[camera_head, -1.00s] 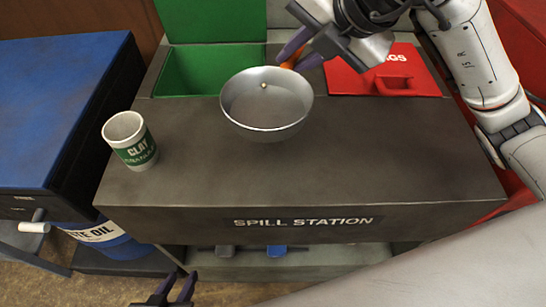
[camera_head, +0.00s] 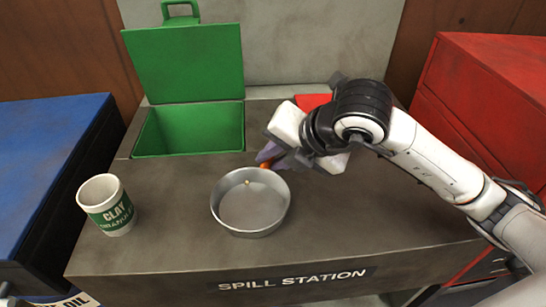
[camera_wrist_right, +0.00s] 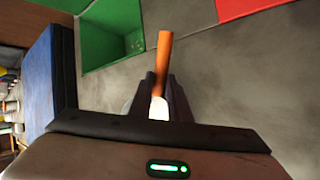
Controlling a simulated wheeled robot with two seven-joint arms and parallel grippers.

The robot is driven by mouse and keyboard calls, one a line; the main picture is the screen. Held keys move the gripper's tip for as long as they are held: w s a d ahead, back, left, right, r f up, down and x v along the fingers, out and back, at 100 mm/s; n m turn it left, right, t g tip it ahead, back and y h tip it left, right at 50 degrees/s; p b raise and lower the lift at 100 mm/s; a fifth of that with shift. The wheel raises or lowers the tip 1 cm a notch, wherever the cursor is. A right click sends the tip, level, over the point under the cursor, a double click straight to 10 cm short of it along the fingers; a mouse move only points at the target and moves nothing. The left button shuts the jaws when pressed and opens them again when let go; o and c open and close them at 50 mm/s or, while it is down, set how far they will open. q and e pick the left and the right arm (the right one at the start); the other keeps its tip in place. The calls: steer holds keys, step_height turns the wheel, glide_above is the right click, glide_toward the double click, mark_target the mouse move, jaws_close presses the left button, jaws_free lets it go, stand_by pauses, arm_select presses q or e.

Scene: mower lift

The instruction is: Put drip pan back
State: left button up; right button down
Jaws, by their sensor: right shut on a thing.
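The drip pan (camera_head: 248,208) is a round, shallow grey metal pan with a small light spot inside. It is level, on or just above the dark counter; I cannot tell whether it touches. My right gripper (camera_head: 268,157) is at its far right rim, shut on an orange handle-like piece that appears to belong to the pan. In the right wrist view this orange piece (camera_wrist_right: 163,60) sits between the dark fingers (camera_wrist_right: 160,95), and the gripper hides most of the pan.
An open green bin (camera_head: 190,130) with raised lid stands behind. A red lid (camera_head: 312,101) is partly hidden by my right arm. Blue cabinet (camera_head: 50,160) left, red cabinet (camera_head: 490,90) right.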

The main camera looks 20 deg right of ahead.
steer(key=shift+f, duration=0.2)
steer(key=c, duration=1.7)
jaws_free()
steer(key=shift+o, duration=0.2)
steer(key=shift+r, duration=0.1)
steer(key=shift+r, duration=0.2)
steer(key=p+v, duration=0.1)
steer(key=v, duration=1.1)
steer(key=shift+f, duration=0.15)
